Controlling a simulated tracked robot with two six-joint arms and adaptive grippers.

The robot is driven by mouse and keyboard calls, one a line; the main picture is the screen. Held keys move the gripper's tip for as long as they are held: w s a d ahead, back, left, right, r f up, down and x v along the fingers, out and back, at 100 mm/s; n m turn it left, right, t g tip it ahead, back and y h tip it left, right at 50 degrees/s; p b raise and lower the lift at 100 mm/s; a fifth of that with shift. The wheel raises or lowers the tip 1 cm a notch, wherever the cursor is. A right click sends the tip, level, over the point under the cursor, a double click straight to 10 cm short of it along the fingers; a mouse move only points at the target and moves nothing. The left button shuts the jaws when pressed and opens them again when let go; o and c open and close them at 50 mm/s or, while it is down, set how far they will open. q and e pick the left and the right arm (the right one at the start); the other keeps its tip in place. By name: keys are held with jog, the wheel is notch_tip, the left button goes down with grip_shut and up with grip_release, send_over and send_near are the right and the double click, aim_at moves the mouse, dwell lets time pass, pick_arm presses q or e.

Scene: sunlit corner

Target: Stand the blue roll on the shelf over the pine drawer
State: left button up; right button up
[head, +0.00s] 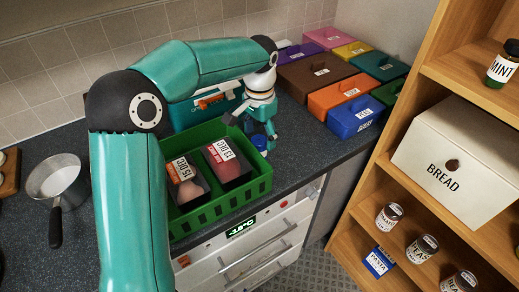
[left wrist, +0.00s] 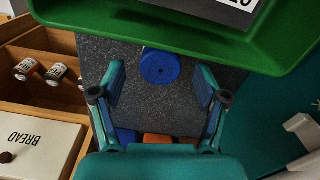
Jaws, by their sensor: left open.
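A small blue roll (head: 259,143) stands on the dark speckled worktop beside the green crate. The wooden shelf unit (head: 446,75) stands at the right in the head view. I cannot make out a pine drawer. My right gripper is not in view.
Coloured lidded boxes (head: 338,95) stand farther back. The shelves hold a mint jar (head: 503,64), a cream bread bin (head: 459,153) and several jars. A pan (head: 58,180) is at the left.

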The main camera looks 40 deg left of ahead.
aim_at(259, 148)
pick_arm(q)
jog(key=shift+f+p, duration=0.4)
jog(key=shift+f, duration=2.25)
jog(key=c, duration=1.3)
jog(key=shift+r, duration=0.1)
